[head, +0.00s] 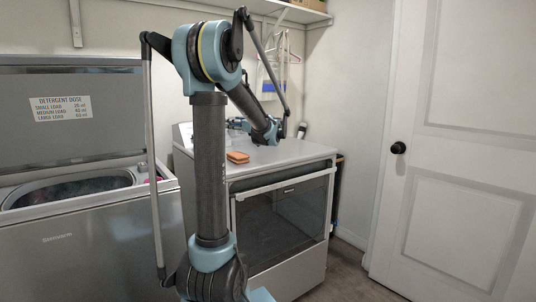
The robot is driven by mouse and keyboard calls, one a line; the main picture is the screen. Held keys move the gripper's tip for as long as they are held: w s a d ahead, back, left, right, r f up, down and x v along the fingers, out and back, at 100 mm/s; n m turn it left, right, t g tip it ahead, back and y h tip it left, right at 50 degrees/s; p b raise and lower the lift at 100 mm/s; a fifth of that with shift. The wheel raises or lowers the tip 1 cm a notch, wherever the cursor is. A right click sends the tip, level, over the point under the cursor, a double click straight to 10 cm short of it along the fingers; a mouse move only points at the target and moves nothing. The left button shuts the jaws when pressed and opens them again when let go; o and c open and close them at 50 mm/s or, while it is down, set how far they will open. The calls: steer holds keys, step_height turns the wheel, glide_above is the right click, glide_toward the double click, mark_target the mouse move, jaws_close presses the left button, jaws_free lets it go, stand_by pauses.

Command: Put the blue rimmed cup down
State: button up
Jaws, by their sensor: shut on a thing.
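My gripper (237,123) shows small and partly covered, left of my forearm's lower end, above the back of the white-topped machine (300,152). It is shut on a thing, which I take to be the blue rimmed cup. I cannot make out the cup's shape or rim from here, nor how far it is above the top.
An orange-brown sponge (237,157) lies near the machine's front left edge. An open top-load washer (70,240) stands at left, its lid (60,125) up. The top's front right is clear.

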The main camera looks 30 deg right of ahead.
steer(key=s+d+m+h, duration=0.35)
steer(key=s+d, duration=0.35)
steer(key=d, duration=0.6)
steer(key=shift+n+t+h, duration=0.25)
steer(key=shift+n+t, duration=0.15)
steer(key=shift+n, duration=0.05)
steer(key=shift+d+f, duration=0.15)
steer(key=shift+f, duration=4.65)
steer(key=shift+f, duration=0.1)
steer(key=o, duration=1)
steer(key=shift+o, duration=0.2)
steer(key=s, duration=1.2)
steer(key=shift+d, duration=0.45)
steer(key=shift+s, duration=0.15)
